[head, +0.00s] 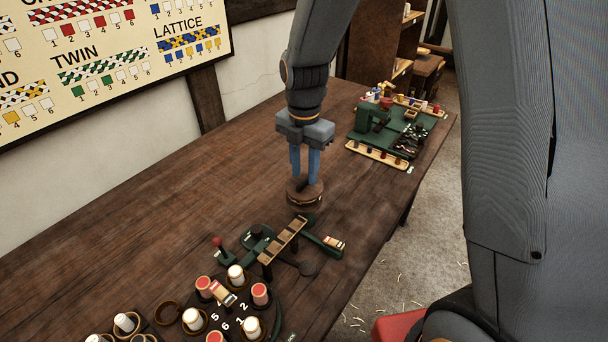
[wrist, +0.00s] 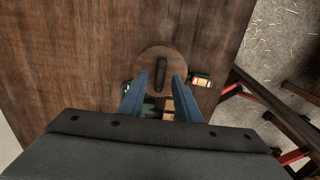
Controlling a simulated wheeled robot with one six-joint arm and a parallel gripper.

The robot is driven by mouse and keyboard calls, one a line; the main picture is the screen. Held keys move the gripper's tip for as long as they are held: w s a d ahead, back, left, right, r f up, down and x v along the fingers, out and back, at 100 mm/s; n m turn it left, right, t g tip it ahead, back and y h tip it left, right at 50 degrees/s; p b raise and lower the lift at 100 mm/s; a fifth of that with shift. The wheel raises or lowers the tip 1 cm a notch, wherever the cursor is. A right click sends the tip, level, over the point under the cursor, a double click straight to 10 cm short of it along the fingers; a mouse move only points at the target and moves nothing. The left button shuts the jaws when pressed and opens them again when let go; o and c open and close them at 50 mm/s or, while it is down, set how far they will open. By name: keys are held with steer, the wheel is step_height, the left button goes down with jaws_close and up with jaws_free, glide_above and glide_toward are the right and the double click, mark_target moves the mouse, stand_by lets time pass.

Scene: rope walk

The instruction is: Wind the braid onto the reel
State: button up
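My gripper (head: 305,182) points straight down, with its two blue fingers apart. Just below the fingertips is a round brown wooden piece (head: 304,196), perhaps the reel. In the wrist view, this disc (wrist: 145,66) has a dark bar (wrist: 161,76) across its top. The bar lies between the fingers (wrist: 158,88), with a gap on each side. Whether the fingertips reach down beside it is unclear. Near the disc stands a green device with a slotted wooden strip (head: 283,240) and a red-knobbed lever (head: 217,243). I cannot make out the braid.
Several red and white bobbins (head: 235,275) stand on a numbered dark plate at the front. A green machine (head: 375,127) with wooden trays stands at the far right end of the table (head: 150,215). The table's left and middle are clear. A pattern board (head: 110,40) hangs behind.

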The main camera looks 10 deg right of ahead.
mark_target(304, 180)
step_height(304, 180, up, 6)
steer(key=shift+r+b, duration=0.1)
steer(key=shift+b, duration=0.6)
steer(key=s+d+f+m+b, duration=0.1)
steer(key=s+d+f+m, duration=0.2)
steer(key=m, duration=1)
steer(key=s+d+f+m+t+b, duration=0.1)
steer(key=s+d+f+m, duration=0.2)
steer(key=s+d+m, duration=0.4)
steer(key=shift+s+d+f+m+b, duration=0.25)
steer(key=shift+s+m, duration=1.3)
steer(key=shift+m, duration=1.95)
